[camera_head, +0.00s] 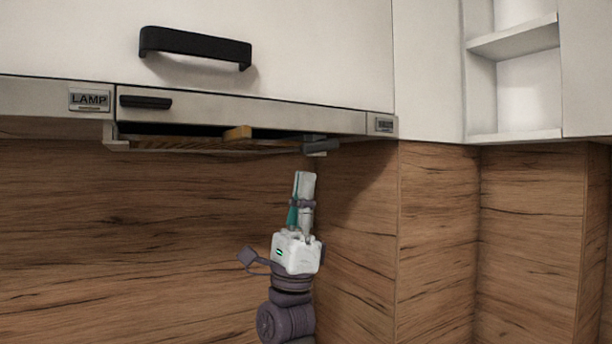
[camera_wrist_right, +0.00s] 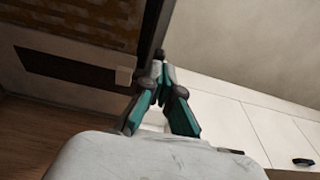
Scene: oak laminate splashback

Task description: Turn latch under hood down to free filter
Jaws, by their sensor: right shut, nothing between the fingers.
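The hood (camera_head: 240,110) is a slim metal strip under the white cabinet. Under it, a small ochre tab (camera_head: 238,133) sticks out at the dark opening; it looks like the latch. A brown panel (camera_head: 180,143), perhaps the filter, lies behind it and is seen edge-on. The panel shows as a brown mottled surface in the right wrist view (camera_wrist_right: 75,22), with a small pale block (camera_wrist_right: 124,76) near a dark slot. My right gripper (camera_head: 305,174) points up, shut and empty, below the hood's right end and apart from the tab. My left gripper is not in view.
A grey bracket (camera_head: 320,144) hangs at the hood's right end, just above my right fingertips. A black handle (camera_head: 195,45) sits on the cabinet front. Open shelves (camera_head: 515,40) are at the right. The space before the wood splashback (camera_head: 120,230) at left is clear.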

